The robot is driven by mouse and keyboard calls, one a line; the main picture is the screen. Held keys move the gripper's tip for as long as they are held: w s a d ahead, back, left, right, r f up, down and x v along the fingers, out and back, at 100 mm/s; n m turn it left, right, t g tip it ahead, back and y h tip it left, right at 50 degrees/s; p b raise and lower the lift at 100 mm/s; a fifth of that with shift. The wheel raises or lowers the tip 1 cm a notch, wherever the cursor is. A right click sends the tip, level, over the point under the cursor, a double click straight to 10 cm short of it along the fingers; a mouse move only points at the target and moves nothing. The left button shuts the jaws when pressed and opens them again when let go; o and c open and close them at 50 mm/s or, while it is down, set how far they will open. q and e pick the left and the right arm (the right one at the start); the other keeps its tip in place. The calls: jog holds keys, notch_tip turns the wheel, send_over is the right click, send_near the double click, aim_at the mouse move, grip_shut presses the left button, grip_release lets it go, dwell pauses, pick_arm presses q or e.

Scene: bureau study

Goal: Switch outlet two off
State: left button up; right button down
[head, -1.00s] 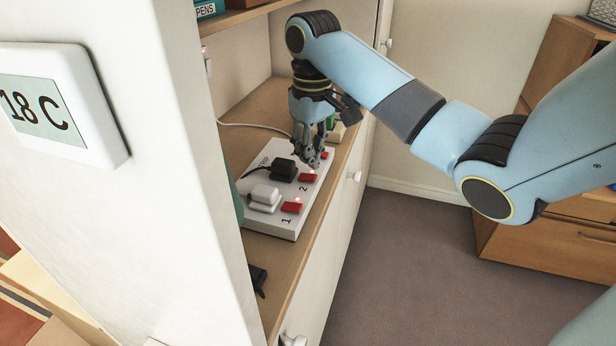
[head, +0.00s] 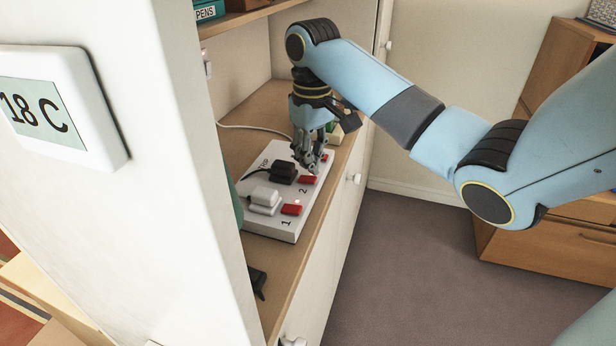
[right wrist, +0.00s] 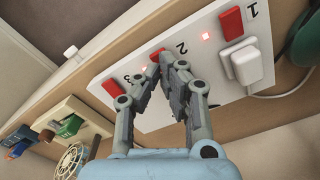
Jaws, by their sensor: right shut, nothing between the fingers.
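The white power strip (head: 283,222) lies on the wooden shelf, with numbered outlets and red switches. The red switch of outlet two (head: 308,180) sits beside the "2" and a black plug (head: 284,170). It also shows in the right wrist view (right wrist: 156,56), partly hidden by the fingertips. My right gripper (head: 312,170) is shut and empty, pointing down at that switch. In the right wrist view its fingertips (right wrist: 167,60) are at the switch; I cannot tell whether they touch. Small red lights glow beside switches one and two. My left gripper is not in view.
The switch of outlet one (head: 291,209) and a white plug (head: 264,197) are nearer; switch three (right wrist: 109,83) is on the other side. A white wall panel with a thermostat (head: 60,105) stands at left. A cream block with coloured parts (right wrist: 75,122) lies beyond the strip.

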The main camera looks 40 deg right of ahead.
aim_at(312, 179)
jog(key=shift+s+f+b, duration=0.1)
jog(key=shift+f+b, duration=0.25)
jog(key=shift+f, duration=1.05)
dwell(1.1)
jog(key=shift+r+p, duration=0.8)
jog(key=shift+p, duration=0.35)
notch_tip(312, 179, up, 6)
jog(key=p, duration=0.7)
jog(key=shift+f, duration=0.35)
